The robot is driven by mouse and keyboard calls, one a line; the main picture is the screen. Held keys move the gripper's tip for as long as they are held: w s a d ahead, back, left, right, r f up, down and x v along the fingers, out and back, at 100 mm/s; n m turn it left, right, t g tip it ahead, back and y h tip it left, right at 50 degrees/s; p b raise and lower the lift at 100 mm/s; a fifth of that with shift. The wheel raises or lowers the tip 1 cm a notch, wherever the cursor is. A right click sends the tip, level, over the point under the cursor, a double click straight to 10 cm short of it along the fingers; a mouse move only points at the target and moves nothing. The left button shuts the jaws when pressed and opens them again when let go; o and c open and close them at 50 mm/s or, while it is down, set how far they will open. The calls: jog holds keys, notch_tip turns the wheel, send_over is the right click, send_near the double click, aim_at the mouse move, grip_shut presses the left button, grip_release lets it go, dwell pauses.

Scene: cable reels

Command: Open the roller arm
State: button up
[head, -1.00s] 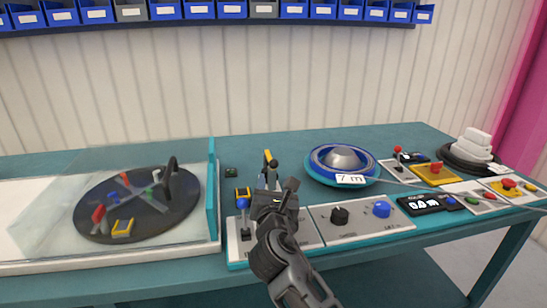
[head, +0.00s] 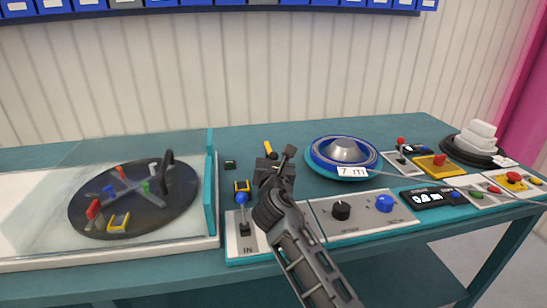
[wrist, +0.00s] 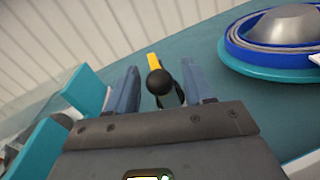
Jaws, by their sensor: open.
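The roller arm appears to be the yellow bar with a black round knob. In the wrist view the yellow bar (wrist: 153,61) shows behind the black knob (wrist: 160,82). In the head view only the yellow end (head: 268,146) shows above my gripper, which hides the knob. My gripper (head: 276,166) is open over the teal table. In the wrist view its two fingers (wrist: 158,92) stand on either side of the knob, with gaps visible. I cannot tell how deep the knob is between them.
A blue reel with a silver dome (head: 345,152) stands right of my gripper. A grey control panel (head: 362,226) with knobs and a blue-topped lever (head: 242,199) lies in front. A glass-covered black turntable (head: 130,215) is at left. More panels are at right.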

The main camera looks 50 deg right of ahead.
grip_shut()
dwell(0.5)
